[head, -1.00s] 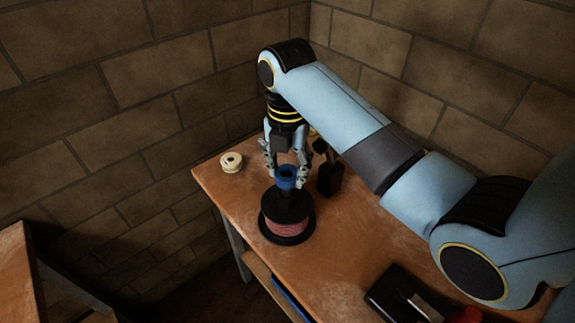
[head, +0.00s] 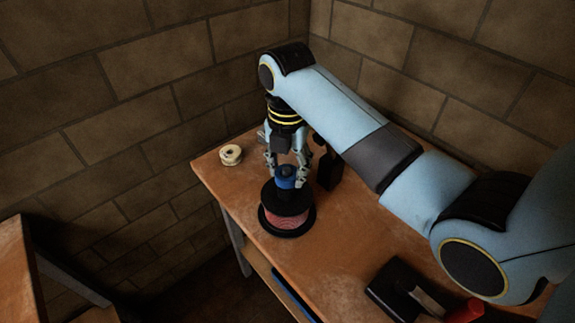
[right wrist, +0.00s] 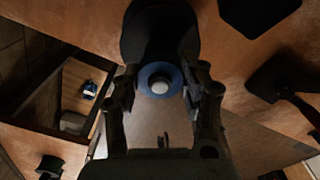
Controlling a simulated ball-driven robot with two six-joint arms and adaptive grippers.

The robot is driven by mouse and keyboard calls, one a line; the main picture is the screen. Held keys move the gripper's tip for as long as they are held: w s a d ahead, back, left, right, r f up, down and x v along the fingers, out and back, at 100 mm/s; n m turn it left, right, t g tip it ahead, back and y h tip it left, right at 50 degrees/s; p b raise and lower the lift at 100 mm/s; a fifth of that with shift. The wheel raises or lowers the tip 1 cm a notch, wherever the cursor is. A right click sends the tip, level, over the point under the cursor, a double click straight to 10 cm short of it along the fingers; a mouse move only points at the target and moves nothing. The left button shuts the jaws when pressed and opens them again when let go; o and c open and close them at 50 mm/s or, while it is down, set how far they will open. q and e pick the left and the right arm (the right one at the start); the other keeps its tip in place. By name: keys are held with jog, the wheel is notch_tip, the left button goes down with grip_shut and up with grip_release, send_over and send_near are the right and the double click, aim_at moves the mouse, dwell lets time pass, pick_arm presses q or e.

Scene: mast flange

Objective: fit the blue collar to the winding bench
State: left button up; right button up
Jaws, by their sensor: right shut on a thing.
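The blue collar (head: 286,183) sits at the top of a black spool with reddish winding (head: 287,219) on the orange-brown bench (head: 335,250). A dark tip shows up through the collar's top. In the right wrist view the collar (right wrist: 153,70) is a ring around a pale grey spindle end (right wrist: 160,86). My right gripper (head: 287,176) points down and is shut on the collar, a finger on each side. Whether the collar's underside rests on the spool is hard to tell. My left gripper is not in view.
A cream ring-shaped piece (head: 230,154) lies at the bench's far left corner. A black upright block (head: 328,172) stands close right of the gripper. A black block with a metal part (head: 398,287) and a red object (head: 465,311) are at the front. Brick walls close the back.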

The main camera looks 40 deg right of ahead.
jog(key=shift+f, duration=0.55)
jog(key=o, duration=1.2)
jog(key=shift+o, duration=0.2)
jog(key=shift+r, duration=0.15)
notch_tip(320, 180, up, 7)
jog(key=shift+r, duration=0.15)
